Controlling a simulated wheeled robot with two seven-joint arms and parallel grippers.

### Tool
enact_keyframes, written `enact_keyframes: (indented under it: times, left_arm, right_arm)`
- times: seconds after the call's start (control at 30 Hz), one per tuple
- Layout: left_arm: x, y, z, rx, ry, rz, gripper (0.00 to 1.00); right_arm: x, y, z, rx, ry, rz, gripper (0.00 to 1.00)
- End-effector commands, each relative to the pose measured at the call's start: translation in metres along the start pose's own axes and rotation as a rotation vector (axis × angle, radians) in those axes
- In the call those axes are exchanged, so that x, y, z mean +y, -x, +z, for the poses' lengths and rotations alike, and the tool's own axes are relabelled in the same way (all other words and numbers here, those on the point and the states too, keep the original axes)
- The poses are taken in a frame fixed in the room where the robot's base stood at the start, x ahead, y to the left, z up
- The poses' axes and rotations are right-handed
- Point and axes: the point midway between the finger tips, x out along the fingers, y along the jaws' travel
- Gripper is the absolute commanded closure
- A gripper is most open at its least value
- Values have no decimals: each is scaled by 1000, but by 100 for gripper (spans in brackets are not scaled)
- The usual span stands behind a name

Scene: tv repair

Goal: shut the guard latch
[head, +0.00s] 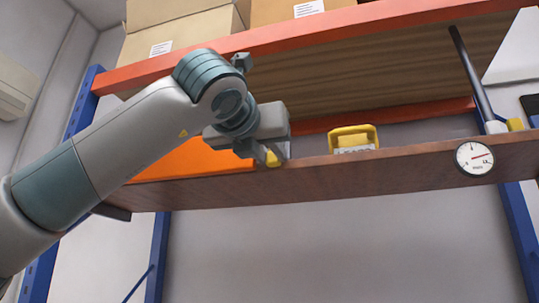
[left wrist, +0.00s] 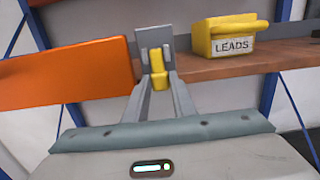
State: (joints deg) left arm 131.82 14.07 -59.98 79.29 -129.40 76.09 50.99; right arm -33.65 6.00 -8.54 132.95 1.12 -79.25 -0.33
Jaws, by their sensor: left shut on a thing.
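The guard appears as an orange panel (head: 195,162) along the left part of the brown shelf; it also shows in the left wrist view (left wrist: 70,72). At its right end is a yellow latch piece (left wrist: 158,62) by a grey upright plate (left wrist: 154,37). My left gripper (head: 274,156) is shut on the yellow latch piece, which shows between its fingertips in the left wrist view (left wrist: 157,82). The fingers partly hide the latch, so I cannot tell whether it is fastened. My right gripper is not in view.
A yellow bin (head: 353,138) marked LEADS stands on the shelf (head: 400,170), right of the latch. A round gauge (head: 474,158) is on the shelf's front edge. A dark rod (head: 470,70) slants at the right. Cardboard boxes (head: 180,40) sit on the orange beam above.

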Motion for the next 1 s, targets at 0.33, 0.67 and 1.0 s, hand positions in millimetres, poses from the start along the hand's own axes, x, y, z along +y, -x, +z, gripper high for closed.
enact_keyframes:
  times: [0.33,0.67,1.0]
  left_arm:
    - [-1,-1,-2,4,-1,-1,58]
    - [0,0,-1,1,0,0,58]
    - [0,26,-2,0,-1,-1,58]
  right_arm:
    - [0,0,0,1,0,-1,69]
    - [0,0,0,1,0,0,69]
    - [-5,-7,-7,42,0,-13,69]
